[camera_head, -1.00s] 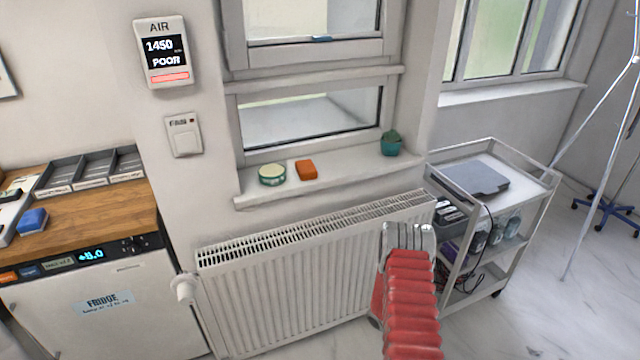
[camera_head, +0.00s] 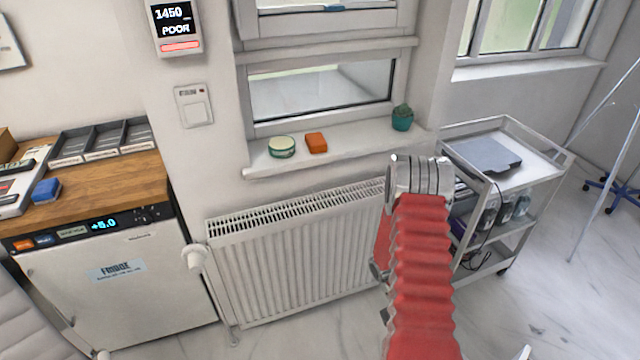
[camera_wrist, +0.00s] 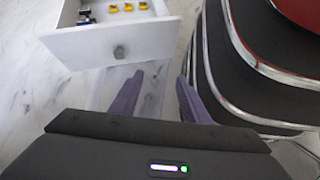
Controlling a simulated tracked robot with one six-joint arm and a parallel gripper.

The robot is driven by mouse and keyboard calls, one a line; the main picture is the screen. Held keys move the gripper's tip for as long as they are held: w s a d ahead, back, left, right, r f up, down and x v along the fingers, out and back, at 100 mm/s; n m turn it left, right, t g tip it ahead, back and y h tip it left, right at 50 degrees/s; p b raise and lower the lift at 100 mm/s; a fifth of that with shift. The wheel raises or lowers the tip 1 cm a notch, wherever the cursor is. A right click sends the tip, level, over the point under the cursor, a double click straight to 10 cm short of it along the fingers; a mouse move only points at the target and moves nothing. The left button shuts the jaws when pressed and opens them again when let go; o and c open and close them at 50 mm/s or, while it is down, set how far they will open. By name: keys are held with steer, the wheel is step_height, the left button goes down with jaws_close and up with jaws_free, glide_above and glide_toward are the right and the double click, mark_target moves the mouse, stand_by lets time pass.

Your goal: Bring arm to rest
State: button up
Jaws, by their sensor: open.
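My arm, in a red ribbed sleeve with a silver joint, rises at the lower right of the head view. In the wrist view my gripper (camera_wrist: 156,92) shows two purple fingers, spread apart with nothing between them. Beyond the fingertips are marble floor and an open white drawer (camera_wrist: 100,45) with a grey knob. The gripper is apart from the drawer as far as I can tell. In the head view the gripper itself is not visible.
Black, chrome-edged rounded forms (camera_wrist: 250,70) stand close right of my fingers. The head view shows a radiator (camera_head: 290,265), a windowsill (camera_head: 350,150), a fridge (camera_head: 120,290) and a wheeled trolley (camera_head: 555,165) near my arm.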

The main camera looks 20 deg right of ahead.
steer(key=w+a+r+m+t, duration=0.1)
steer(key=w+a+r+t, duration=0.2)
steer(key=r, duration=0.5)
steer(key=w+a+r+m+t, duration=0.1)
steer(key=w+a+r+t, duration=0.15)
steer(key=a+r, duration=0.35)
steer(key=w+a+r+t, duration=0.2)
steer(key=w+a+r, duration=0.1)
steer(key=r, duration=0.6)
steer(key=s+a+r+t, duration=0.1)
steer(key=a+r+t, duration=0.3)
steer(key=a+r, duration=0.3)
steer(key=s+a+r+n+t+y, duration=0.1)
steer(key=a+r+t, duration=0.3)
steer(key=r, duration=0.9)
steer(key=s+a, duration=0.1)
steer(key=a, duration=0.2)
steer(key=shift+s+a+r+n+t, duration=0.2)
steer(key=shift+a+r+n+t, duration=0.1)
steer(key=shift+a+r+t, duration=0.1)
steer(key=shift+c, duration=0.4)
steer(key=shift+c, duration=1)
